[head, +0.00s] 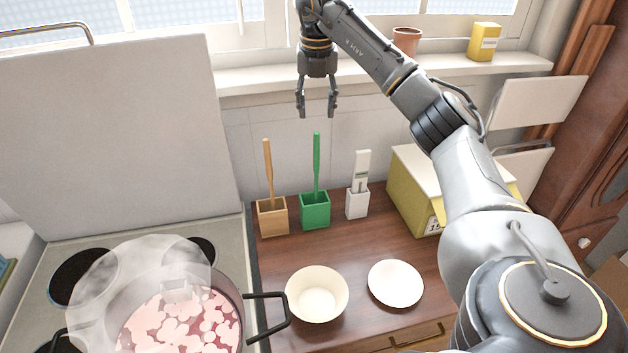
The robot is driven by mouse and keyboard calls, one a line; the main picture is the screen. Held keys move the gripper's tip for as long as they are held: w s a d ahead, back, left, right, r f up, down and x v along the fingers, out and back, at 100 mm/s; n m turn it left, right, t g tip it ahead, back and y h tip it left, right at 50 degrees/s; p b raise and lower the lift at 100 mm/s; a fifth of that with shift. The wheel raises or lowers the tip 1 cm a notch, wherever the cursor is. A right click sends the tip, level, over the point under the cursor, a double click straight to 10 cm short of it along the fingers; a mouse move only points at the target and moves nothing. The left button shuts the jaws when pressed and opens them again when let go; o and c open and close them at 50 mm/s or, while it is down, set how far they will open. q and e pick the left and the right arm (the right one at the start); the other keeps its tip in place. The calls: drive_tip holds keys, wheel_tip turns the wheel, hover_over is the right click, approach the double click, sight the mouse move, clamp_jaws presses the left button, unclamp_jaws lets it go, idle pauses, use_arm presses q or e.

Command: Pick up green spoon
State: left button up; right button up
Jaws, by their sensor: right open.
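The green spoon (317,165) stands upright in a green square holder (315,211) on the wooden dresser top, and its lower end is hidden inside the holder. My right gripper (317,112) is open and empty. It points down, with its fingertips a little above the top of the green spoon's handle in the picture; I cannot tell the exact depth between them. My left gripper does not show.
An orange spoon (268,168) in its holder (272,218) stands left, and a white utensil (361,170) in a white holder (357,203) right. A yellow box (405,180), cream bowl (317,294) and white plate (396,284) are nearby. A steaming pot (232,290) sits on the stove.

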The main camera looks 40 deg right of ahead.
sight(316, 134)
drive_tip(key=f, duration=0.2)
drive_tip(key=f+p, duration=0.1)
drive_tip(key=f, duration=0.3)
drive_tip(key=shift+w+d+f, duration=0.1)
drive_tip(key=shift+w+d, duration=0.15)
drive_tip(key=shift+w, duration=0.05)
wheel_tip(316, 134, down, 5)
drive_tip(key=p, duration=0.3)
drive_tip(key=shift+d, duration=0.1)
drive_tip(key=shift+f, duration=0.15)
clamp_jaws()
